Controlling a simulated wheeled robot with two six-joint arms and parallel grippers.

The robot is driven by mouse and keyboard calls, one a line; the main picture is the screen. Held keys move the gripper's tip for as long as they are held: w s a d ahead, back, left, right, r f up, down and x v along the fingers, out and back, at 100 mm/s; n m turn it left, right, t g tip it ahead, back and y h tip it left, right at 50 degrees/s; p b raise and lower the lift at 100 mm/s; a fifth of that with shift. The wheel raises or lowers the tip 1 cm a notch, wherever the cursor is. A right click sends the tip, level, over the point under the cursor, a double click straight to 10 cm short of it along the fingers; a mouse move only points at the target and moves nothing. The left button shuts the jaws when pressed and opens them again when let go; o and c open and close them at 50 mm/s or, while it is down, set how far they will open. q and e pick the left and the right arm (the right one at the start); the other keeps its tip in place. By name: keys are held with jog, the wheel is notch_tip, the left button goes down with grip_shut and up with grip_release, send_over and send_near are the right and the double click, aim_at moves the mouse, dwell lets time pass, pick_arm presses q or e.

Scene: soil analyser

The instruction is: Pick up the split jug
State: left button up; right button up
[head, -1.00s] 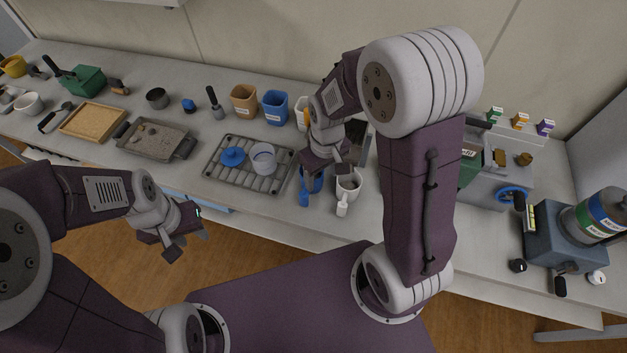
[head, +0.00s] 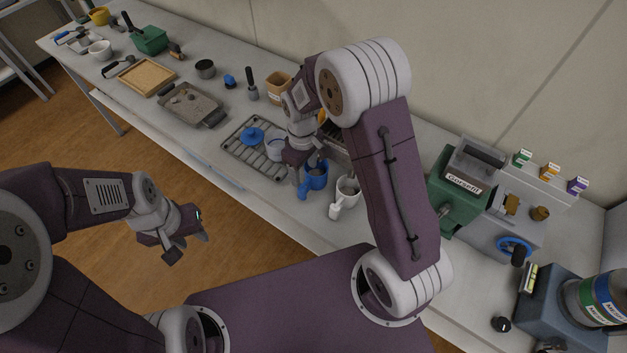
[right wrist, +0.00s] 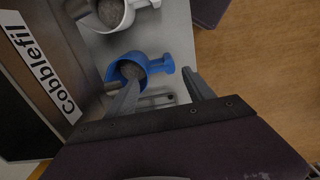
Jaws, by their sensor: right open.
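A blue jug (head: 317,178) stands on the bench with its handle toward me. In the right wrist view the blue jug (right wrist: 143,62) holds dark grainy soil. A white jug (head: 347,189) stands just right of it; it shows at the top of the wrist view (right wrist: 112,14) with similar content. Which one is the split jug I cannot tell. My right gripper (right wrist: 160,88) is open and empty, its fingers close to the blue jug, the handle just beyond the gap. In the head view my right gripper (head: 299,172) partly covers that area. My left gripper (head: 185,245) hangs empty over the floor, fingers apart.
Trays and tools line the bench further left. The floor before the bench is clear.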

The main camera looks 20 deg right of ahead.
aim_at(305, 182)
notch_tip(305, 182, down, 3)
jog(key=shift+s+r, duration=0.15)
jog(key=shift+f+p, duration=0.55)
jog(key=shift+f, duration=2.65)
grip_shut()
